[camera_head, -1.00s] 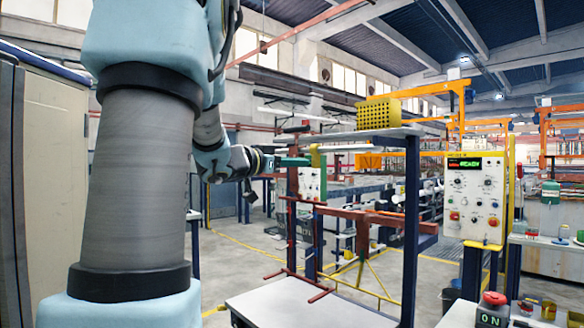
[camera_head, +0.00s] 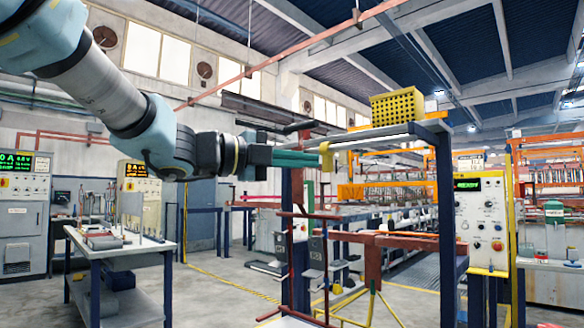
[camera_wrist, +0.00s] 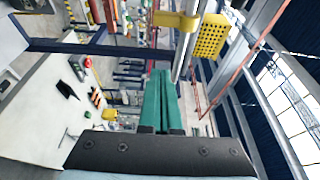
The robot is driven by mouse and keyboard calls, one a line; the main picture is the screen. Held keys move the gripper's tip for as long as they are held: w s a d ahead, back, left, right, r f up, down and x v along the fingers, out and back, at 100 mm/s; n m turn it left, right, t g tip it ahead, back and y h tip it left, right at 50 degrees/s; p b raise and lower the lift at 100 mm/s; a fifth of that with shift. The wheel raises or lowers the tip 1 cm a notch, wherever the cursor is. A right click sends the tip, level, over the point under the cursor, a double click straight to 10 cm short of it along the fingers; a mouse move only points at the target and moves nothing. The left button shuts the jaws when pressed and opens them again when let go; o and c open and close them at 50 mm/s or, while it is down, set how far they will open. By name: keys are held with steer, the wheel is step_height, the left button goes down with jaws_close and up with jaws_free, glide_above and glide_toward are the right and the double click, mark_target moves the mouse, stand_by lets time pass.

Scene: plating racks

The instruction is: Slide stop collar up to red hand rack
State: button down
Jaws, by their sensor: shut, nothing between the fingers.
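My gripper (camera_head: 322,156) has green fingers, shut and empty, pointing right at the near end of the overhead bar. The fingers also show in the wrist view (camera_wrist: 160,78). A yellow collar (camera_head: 343,143) sits on the bar just past the fingertips; in the wrist view the yellow collar (camera_wrist: 174,20) surrounds a pale rod beyond the tips. I cannot tell whether the fingers touch it.
A control panel (camera_head: 481,214) stands right.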

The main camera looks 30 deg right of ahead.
mark_target(327, 165)
steer(key=shift+w+d+p, duration=0.55)
steer(key=shift+d+p, duration=0.05)
steer(key=shift+d, duration=0.7)
steer(key=shift+w+d+p, duration=0.5)
steer(key=shift+d+p, duration=0.15)
steer(key=shift+d, duration=0.7)
steer(key=shift+w+d+p, duration=0.55)
steer(key=shift+d+p, duration=0.05)
steer(key=shift+d, duration=0.7)
steer(key=w, duration=0.2)
steer(key=w+a, duration=0.1)
steer(key=w, duration=0.1)
